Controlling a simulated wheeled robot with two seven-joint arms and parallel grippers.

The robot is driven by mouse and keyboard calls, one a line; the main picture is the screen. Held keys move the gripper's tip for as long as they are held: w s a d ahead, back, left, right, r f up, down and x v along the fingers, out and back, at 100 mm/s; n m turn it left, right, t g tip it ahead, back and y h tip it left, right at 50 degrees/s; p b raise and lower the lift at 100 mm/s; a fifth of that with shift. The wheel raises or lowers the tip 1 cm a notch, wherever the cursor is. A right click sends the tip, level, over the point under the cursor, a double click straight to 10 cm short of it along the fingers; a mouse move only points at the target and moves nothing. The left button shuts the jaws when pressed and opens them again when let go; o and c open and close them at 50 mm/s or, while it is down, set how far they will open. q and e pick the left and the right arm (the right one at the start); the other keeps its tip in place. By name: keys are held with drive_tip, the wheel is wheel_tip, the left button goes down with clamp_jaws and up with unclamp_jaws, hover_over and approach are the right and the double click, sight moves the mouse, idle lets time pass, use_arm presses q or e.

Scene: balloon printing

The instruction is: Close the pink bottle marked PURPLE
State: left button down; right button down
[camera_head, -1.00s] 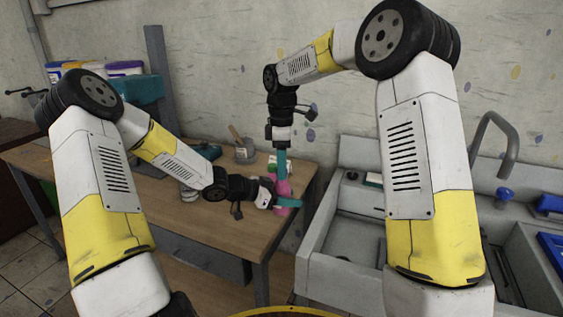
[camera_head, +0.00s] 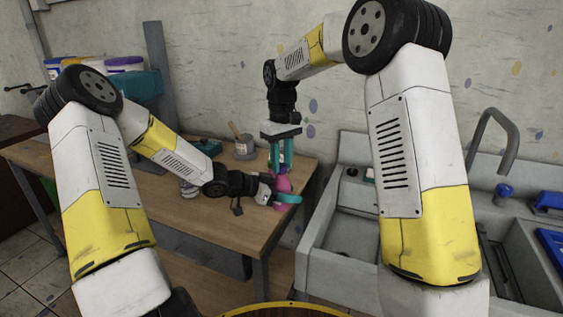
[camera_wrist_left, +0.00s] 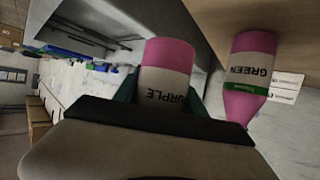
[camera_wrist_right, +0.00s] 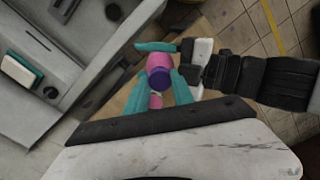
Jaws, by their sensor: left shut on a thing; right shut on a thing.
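The pink bottle marked PURPLE (camera_head: 284,184) is near the right end of the table; its label shows in the left wrist view (camera_wrist_left: 165,75). My left gripper (camera_head: 288,198) comes in from the left and is shut on the bottle's body. My right gripper (camera_head: 281,160) points down from above. In the right wrist view, a purple cap (camera_wrist_right: 159,83) lies between its teal fingers, in line with the pink body, and the gripper is shut on it. Whether the cap is fully seated cannot be told.
A pink bottle marked GREEN (camera_wrist_left: 247,75) stands close by. A grey pot with a brush (camera_head: 244,148) and small jars are farther back on the wooden table (camera_head: 190,215). A sink (camera_head: 345,225) adjoins on the right. The table's front middle is clear.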

drive_tip(key=m, duration=0.4)
drive_tip(key=shift+m, duration=0.3)
drive_tip(key=c, duration=1)
unclamp_jaws()
drive_tip(key=shift+r, duration=0.1)
wheel_tip(320, 180, up, 12)
drive_tip(key=shift+f, duration=0.1)
